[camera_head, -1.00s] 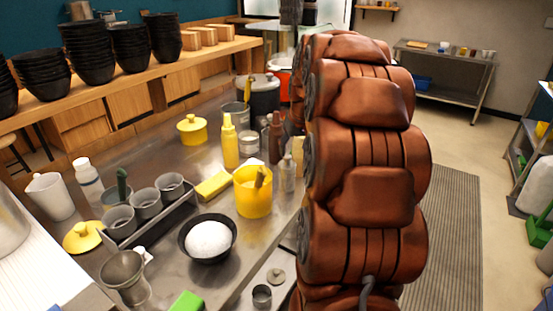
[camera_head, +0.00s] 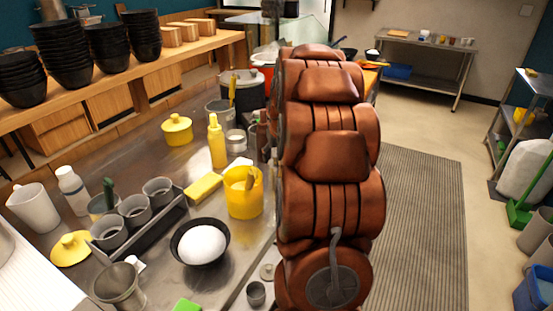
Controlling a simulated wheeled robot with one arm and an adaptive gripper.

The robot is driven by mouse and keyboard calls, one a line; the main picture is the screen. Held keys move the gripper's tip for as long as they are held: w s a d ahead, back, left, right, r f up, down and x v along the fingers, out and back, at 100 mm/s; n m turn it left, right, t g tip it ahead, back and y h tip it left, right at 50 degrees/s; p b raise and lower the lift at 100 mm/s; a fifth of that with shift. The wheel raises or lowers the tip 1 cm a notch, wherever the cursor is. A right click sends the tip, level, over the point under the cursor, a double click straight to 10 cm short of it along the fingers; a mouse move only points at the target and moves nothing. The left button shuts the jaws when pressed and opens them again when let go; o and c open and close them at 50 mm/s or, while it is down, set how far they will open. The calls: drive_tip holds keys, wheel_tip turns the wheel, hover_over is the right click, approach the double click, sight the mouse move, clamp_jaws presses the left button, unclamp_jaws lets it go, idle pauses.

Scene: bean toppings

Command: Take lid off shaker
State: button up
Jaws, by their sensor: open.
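I cannot tell for sure which container is the shaker. A white bottle with a white cap (camera_head: 73,190) stands upright at the left of the steel counter, its cap on. A small grey cup (camera_head: 256,293) stands near the counter's front edge, with a small round grey piece (camera_head: 267,271) lying beside it. My brown arm fills the middle right of the view and hides part of the counter behind it. My gripper is not in view.
A white pitcher (camera_head: 33,208), a grey rack of cups (camera_head: 140,235), a black bowl of white food (camera_head: 201,242), a yellow tub (camera_head: 243,193), a yellow squeeze bottle (camera_head: 217,143) and a yellow lidded pot (camera_head: 177,129) crowd the counter. Open floor with a striped mat (camera_head: 420,230) lies right.

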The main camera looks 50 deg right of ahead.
drive_tip(key=shift+w+d+f, duration=0.1)
drive_tip(key=shift+f, duration=0.2)
drive_tip(key=c, duration=0.9)
drive_tip(key=shift+r, duration=0.15)
wheel_tip(320, 180, up, 10)
drive_tip(key=shift+f+b, duration=0.1)
drive_tip(key=shift+b, duration=1.05)
